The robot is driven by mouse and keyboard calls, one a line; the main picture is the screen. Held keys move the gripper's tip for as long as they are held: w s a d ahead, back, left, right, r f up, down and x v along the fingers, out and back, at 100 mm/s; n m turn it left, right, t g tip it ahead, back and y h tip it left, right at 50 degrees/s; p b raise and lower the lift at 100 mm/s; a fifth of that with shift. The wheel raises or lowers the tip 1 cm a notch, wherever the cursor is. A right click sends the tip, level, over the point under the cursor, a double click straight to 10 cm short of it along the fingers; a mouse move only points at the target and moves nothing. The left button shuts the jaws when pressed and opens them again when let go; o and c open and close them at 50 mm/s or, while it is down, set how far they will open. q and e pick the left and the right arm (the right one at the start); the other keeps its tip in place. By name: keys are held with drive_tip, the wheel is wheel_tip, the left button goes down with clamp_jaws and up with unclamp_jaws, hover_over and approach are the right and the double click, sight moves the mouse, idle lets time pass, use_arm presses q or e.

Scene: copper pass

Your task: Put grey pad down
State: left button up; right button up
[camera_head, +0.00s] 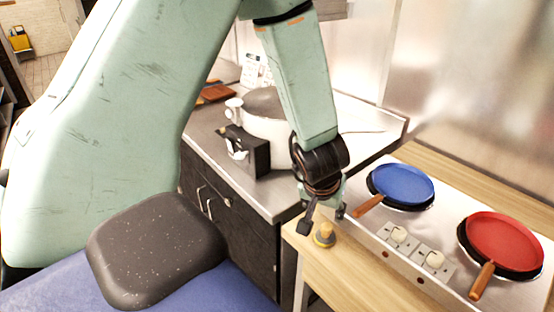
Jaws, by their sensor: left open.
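The grey pad (325,241) looks like a small grey disc with a yellow knob on top. It rests on the wooden counter (350,268), near the counter's left edge. My left gripper (322,218) points down just above and behind it. Its two dark fingers are spread, with nothing seen held between them. The fingers look apart from the knob, though the exact gap is hard to tell. My right gripper is not in the picture.
A cooker with a blue pan (403,184) and a red pan (503,241) stands right of the pad. A large white pot (268,128) and a black box (247,152) stand on the metal counter behind. The wood in front of the pad is clear.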

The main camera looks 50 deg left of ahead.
use_arm(q)
drive_tip(key=s+d+f+m+g, duration=0.1)
drive_tip(key=s+f+m+g, duration=0.15)
drive_tip(key=s+f, duration=1.1)
drive_tip(key=s+d+f+g+h, duration=0.1)
drive_tip(key=s+d+f, duration=0.1)
drive_tip(key=s, duration=0.5)
drive_tip(key=s+d+f+m+g, duration=0.1)
drive_tip(key=s+d+f, duration=0.2)
drive_tip(key=s, duration=0.4)
drive_tip(key=shift+d+h, duration=0.3)
drive_tip(key=shift+h, duration=0.1)
drive_tip(key=shift+w+a+f, duration=0.1)
drive_tip(key=shift+w, duration=0.15)
